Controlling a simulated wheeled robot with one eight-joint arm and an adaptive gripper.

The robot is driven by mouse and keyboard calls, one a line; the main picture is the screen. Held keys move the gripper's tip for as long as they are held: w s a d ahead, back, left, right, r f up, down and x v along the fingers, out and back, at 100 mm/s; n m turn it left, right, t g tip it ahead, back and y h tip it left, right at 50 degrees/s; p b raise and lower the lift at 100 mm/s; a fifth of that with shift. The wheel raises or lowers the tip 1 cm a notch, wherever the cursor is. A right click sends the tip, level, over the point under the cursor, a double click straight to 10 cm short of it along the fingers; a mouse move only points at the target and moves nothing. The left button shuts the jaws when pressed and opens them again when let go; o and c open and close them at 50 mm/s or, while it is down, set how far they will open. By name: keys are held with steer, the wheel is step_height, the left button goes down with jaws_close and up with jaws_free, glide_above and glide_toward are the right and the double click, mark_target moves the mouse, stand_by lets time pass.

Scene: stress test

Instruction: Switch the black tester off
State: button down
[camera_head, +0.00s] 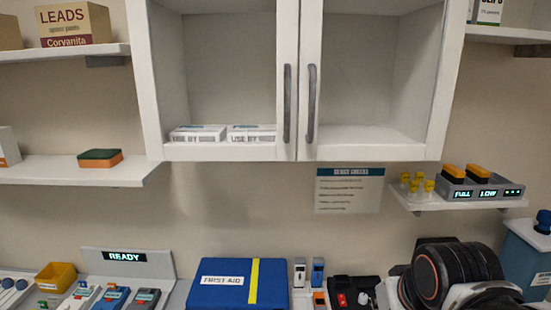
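A black device (366,284) lies on the counter at the bottom, right of the blue case. It looks like the black tester, but I cannot read a label on it. A small red part (342,299) shows on its left and a pale round part on its right. I cannot tell the switch position. Its lower edge is cut off by the frame. My black and white arm is just to its right. My gripper does not show, and I see nothing held.
A blue first aid case (215,296) stands left of the device, with small upright testers (318,271) between them. A READY stand (160,262) with several handheld devices is at left. A wall cabinet (290,152) and shelves hang above. A blue bin (525,262) is at right.

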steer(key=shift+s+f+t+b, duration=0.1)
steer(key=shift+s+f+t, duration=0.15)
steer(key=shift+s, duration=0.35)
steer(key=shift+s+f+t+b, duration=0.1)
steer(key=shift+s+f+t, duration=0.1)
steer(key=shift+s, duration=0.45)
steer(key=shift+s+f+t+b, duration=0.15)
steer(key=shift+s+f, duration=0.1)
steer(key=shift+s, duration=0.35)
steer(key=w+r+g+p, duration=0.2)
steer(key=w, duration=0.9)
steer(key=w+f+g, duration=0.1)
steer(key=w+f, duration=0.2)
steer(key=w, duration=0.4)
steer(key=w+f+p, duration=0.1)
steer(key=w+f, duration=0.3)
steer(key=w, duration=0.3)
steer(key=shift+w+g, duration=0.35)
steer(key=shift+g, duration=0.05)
steer(key=b, duration=0.4)
glide_above(341, 294)
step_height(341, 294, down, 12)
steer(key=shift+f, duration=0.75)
